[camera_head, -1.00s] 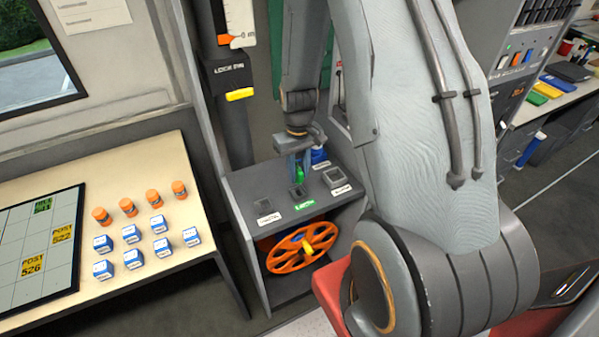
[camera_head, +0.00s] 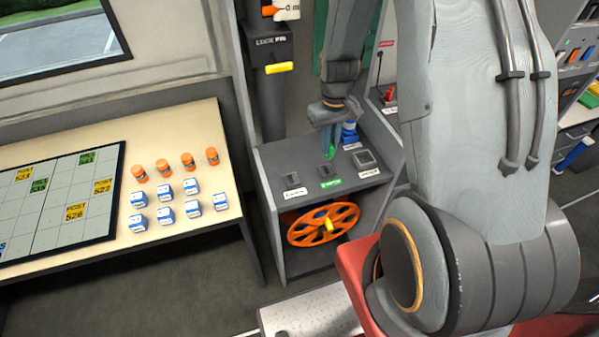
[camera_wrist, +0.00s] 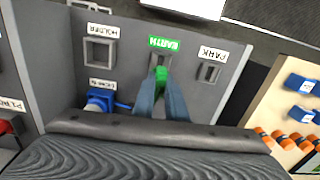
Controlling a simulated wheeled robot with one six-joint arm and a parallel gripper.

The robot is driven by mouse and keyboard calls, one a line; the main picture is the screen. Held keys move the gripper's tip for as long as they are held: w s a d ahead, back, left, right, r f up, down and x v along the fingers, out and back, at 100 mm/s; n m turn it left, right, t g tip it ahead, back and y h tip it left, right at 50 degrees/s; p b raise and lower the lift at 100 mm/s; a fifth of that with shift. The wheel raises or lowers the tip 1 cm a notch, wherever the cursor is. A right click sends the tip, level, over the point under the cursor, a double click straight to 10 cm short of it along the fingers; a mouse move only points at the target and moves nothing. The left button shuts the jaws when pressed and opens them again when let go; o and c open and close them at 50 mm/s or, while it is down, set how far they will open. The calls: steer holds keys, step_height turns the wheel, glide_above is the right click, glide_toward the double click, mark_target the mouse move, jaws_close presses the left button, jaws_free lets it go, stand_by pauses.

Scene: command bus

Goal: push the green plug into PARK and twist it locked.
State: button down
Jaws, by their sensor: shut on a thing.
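My gripper (camera_head: 331,138) points down over the sloped top of a grey console (camera_head: 275,165). It is shut on the green plug (camera_head: 330,152), which shows between the fingertips in the wrist view (camera_wrist: 161,76). The plug appears just above the panel, near the EARTH socket (camera_head: 324,171); whether it touches the panel I cannot tell. The PARK socket (camera_wrist: 208,72) looks empty, one place to the side of EARTH; in the head view it is left of EARTH (camera_head: 291,179).
A HOLDER socket (camera_wrist: 100,52) looks empty. A blue plug (camera_wrist: 98,100) with a blue lead stands close beside my gripper. An orange hand wheel (camera_head: 322,225) sits under the console top. A table (camera_head: 215,115) with orange and blue-white pieces stands left.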

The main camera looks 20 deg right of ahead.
steer(key=shift+r, duration=0.15)
steer(key=a+p, duration=0.1)
steer(key=a, duration=1.1)
stand_by(0.9)
stand_by(0.3)
steer(key=shift+f+b, duration=1.75)
steer(key=shift+f, duration=1.4)
steer(key=shift+m, duration=0.3)
steer(key=shift+f+b, duration=0.35)
steer(key=shift+f, duration=0.55)
stand_by(0.4)
steer(key=m, duration=0.4)
steer(key=shift+s, duration=0.1)
steer(key=shift+f+p, duration=0.1)
steer(key=shift+p, duration=0.2)
